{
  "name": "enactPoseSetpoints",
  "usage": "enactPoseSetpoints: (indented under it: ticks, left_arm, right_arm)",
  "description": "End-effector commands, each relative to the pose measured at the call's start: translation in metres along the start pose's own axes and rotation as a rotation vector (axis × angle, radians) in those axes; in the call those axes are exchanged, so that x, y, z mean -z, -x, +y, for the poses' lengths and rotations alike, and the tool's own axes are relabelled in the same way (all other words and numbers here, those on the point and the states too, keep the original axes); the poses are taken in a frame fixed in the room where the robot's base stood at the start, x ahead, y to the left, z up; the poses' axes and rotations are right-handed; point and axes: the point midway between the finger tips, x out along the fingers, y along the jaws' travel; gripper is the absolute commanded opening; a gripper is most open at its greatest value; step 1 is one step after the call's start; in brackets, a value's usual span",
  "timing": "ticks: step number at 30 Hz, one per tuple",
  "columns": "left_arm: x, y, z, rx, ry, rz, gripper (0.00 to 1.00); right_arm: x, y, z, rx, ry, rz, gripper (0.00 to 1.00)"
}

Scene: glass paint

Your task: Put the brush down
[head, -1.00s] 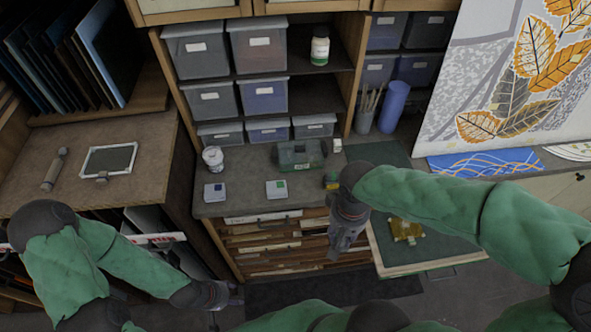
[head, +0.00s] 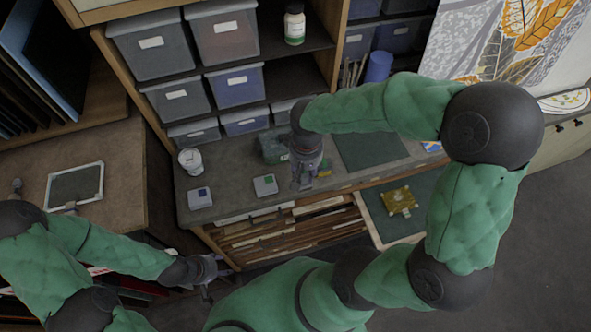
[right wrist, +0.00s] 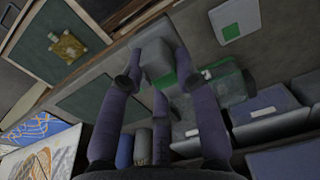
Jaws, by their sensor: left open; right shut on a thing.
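My right gripper (head: 303,182) is over the grey counter (head: 226,205), in front of the translucent green bin (head: 272,148). In the right wrist view its fingers (right wrist: 158,85) are closed around a pale grey, block-like thing (right wrist: 155,58) with green at its lower edge. I cannot tell from its shape whether this is the brush; no bristles show. The gripper hides it in the head view. My left gripper (head: 207,275) is open and empty at the lower left, below the counter's front edge.
A small yellow-green thing (head: 325,168) is close by my right gripper. A green mat (head: 370,150) lies bare to the right. An open drawer holds a yellow piece (head: 398,199).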

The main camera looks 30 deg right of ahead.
Motion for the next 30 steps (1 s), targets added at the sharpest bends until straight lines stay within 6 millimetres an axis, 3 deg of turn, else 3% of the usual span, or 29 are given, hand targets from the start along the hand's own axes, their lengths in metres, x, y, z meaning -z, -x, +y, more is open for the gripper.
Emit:
enactPoseSetpoints:
  ticks: [6,12,19,25,30]
  left_arm:
    - [0.0,0.0,0.0,0.0,0.0,0.0,0.55]
    - [0.0,0.0,0.0,0.0,0.0,0.0,0.55]
    - [0.0,0.0,0.0,0.0,0.0,0.0,0.55]
    - [0.0,0.002,0.001,0.0,0.0,0.0,0.55]
    - [0.0,0.002,0.001,0.0,0.0,0.0,0.55]
  right_arm:
    - [0.031,-0.033,-0.004,-0.001,0.0,-0.005,0.0]
    - [0.049,-0.053,-0.005,0.0,-0.001,-0.001,0.0]
    - [0.056,-0.062,-0.006,0.0,0.0,-0.001,0.0]
    - [0.058,-0.087,-0.006,0.0,-0.002,-0.003,0.0]
    - [0.059,-0.094,-0.006,0.0,-0.001,0.001,0.0]
